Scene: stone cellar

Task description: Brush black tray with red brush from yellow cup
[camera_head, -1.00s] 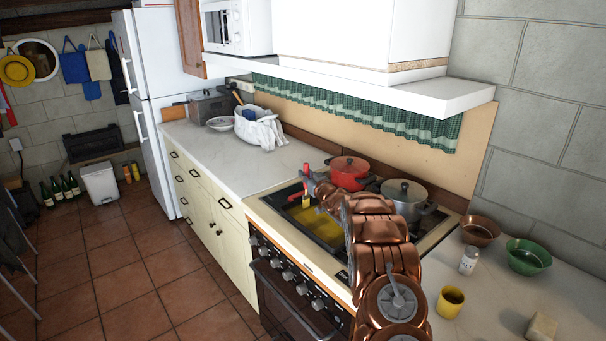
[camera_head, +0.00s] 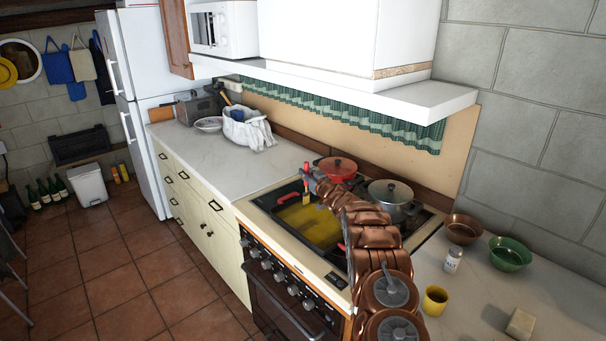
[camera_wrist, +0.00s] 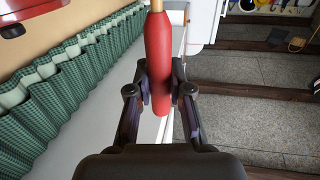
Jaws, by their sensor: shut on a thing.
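My gripper (camera_wrist: 160,85) is shut on the red handle of the brush (camera_wrist: 159,62) in the wrist view. In the head view the brush (camera_head: 306,171) stands roughly upright above the tray, with a pale lower end; whether it touches the tray is not clear. The black tray (camera_head: 262,203) sits on the stove top with red handles and a yellow coating over much of its inside. The yellow cup (camera_head: 435,299) stands on the counter right of the stove, near my arm.
A red pot (camera_head: 337,168) and a steel pot (camera_head: 394,196) stand behind my arm. A brown bowl (camera_head: 462,229), a green bowl (camera_head: 510,254), a shaker (camera_head: 452,261) and a pale block (camera_head: 520,323) are on the right counter. The shelf (camera_head: 400,95) overhangs the stove.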

